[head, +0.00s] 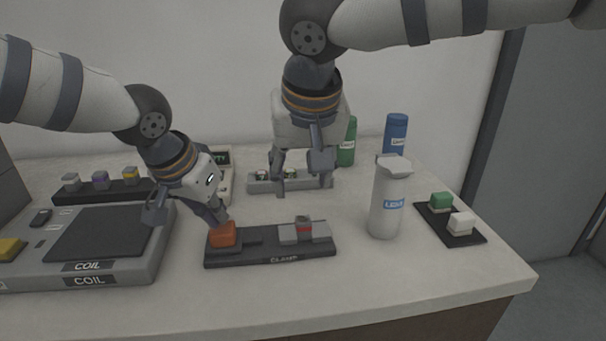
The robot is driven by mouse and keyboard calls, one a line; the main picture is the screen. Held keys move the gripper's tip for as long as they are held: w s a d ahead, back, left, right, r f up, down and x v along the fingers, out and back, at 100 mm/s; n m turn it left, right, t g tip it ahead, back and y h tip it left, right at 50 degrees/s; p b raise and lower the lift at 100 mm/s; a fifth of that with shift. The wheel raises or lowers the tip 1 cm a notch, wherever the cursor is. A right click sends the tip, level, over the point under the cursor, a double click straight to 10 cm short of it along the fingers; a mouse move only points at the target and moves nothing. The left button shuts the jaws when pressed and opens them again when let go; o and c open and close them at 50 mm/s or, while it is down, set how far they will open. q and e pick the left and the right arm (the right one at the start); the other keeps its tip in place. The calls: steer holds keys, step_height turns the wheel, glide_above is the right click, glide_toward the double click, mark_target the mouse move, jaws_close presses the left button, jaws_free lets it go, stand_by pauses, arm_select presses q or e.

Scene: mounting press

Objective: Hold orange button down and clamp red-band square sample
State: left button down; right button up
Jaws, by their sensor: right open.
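The black clamp base (270,257), labelled CLAMP, lies at the front middle of the table. The orange button (222,234) is at its left end. The small grey square sample with a red band (303,229) stands upright at the grey clamp jaws on the right part; I cannot tell whether they grip it. My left gripper (187,217) has its fingers spread, with the right fingertip at the top of the orange button, apparently touching it. My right gripper (304,187) is open and empty, pointing down above and behind the sample, in front of a grey tray (259,186).
A white bottle (385,207) labelled LIGHT stands right of the clamp. Green (347,143) and blue (396,133) bottles stand behind. A black mat (462,238) holds green and white blocks. The COIL unit (135,266) and a sample rack (105,196) are left. The front table strip is clear.

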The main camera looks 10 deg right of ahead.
arm_select(q)
steer(key=shift+r, duration=3.05)
